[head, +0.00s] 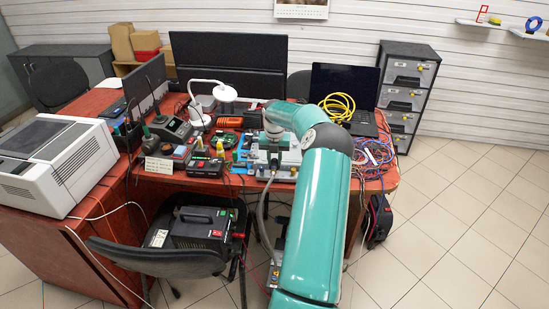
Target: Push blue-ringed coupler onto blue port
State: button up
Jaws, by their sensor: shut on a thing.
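My teal arm reaches over the desk from the front. A grey hose (262,205) runs from just below the gripper down past the desk's front edge. I cannot make out the coupler's blue ring or the blue port, nor tell whether the coupler touches a port.
The red desk (395,178) is crowded. Tools and meters (205,160) stand left of my gripper. A yellow cable coil (338,106), laptop (343,88) and tangled cables (372,158) lie right. A chair (160,258) with a black power unit (200,228) stands in front.

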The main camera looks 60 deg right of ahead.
jog(key=shift+f, duration=1.55)
dwell(3.0)
jog(key=o, duration=1.3)
jog(key=shift+w+r, duration=0.1)
jog(key=shift+r, duration=3.45)
